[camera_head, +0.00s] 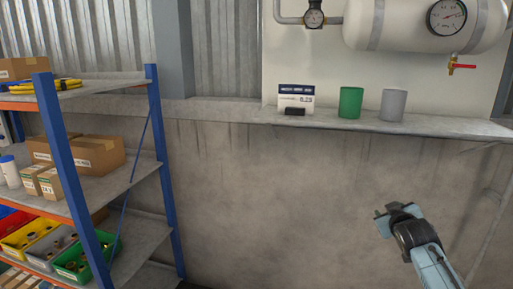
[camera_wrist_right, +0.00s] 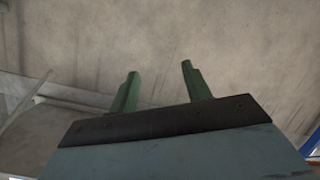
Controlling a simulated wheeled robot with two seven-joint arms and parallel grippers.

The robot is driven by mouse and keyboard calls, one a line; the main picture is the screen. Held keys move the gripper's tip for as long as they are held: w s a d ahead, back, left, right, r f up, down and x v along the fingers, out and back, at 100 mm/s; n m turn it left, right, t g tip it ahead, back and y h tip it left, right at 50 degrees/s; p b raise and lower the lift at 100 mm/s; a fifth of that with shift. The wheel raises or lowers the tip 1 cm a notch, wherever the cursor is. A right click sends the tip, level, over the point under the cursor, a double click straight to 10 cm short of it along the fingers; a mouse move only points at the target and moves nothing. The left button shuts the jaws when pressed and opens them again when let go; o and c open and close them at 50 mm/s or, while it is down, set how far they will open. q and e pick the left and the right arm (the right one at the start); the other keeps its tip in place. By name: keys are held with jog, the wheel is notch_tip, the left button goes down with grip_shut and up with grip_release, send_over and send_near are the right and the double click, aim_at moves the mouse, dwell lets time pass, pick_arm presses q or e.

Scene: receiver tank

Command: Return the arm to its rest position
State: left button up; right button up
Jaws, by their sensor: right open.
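My right gripper (camera_head: 388,217) is at the lower right of the head view, in front of the bare wall and below the ledge. Its arm comes in from the bottom right. In the right wrist view its two green fingers (camera_wrist_right: 160,85) stand apart with nothing between them, and only wall shows beyond them. The gripper is open and empty, and in the head view it appears to touch nothing. My left gripper is not in view.
Above hang a tank (camera_head: 410,22) with gauges and a red-handled valve (camera_head: 462,66). A blue-post shelf (camera_head: 160,180) with boxes and bins stands left. The space between shelf and gripper is clear.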

jog(key=w+a+r+t+y, duration=0.1)
jog(key=a+r+t+y, duration=0.25)
jog(key=r+t, duration=0.35)
jog(key=s+a+f+g+b, duration=0.1)
jog(key=s+f+g+b, duration=0.15)
jog(key=f, duration=1.15)
jog(key=s+a+f+g+b, duration=0.15)
jog(key=s+f+g, duration=0.25)
jog(key=f, duration=1.1)
jog(key=s+a+f+g+b, duration=0.1)
jog(key=s+f+g+b, duration=0.1)
jog(key=s+f, duration=0.7)
jog(key=s+a+f+g+b, duration=0.1)
jog(key=s+f+g, duration=0.3)
jog(key=f, duration=0.9)
jog(key=s+a+f+g+b, duration=0.3)
jog(key=s+f, duration=1.3)
jog(key=s, duration=0.4)
jog(key=s+a+f+g+b, duration=0.1)
jog(key=s+f, duration=0.3)
jog(key=s, duration=0.8)
jog(key=s+a+f+g+b, duration=0.2)
jog(key=s+f, duration=0.3)
jog(key=s, duration=0.8)
jog(key=shift+s+a+m+g, duration=0.2)
jog(key=shift+a+m+g, duration=0.1)
jog(key=shift+a+g, duration=0.35)
jog(key=shift+y, duration=0.25)
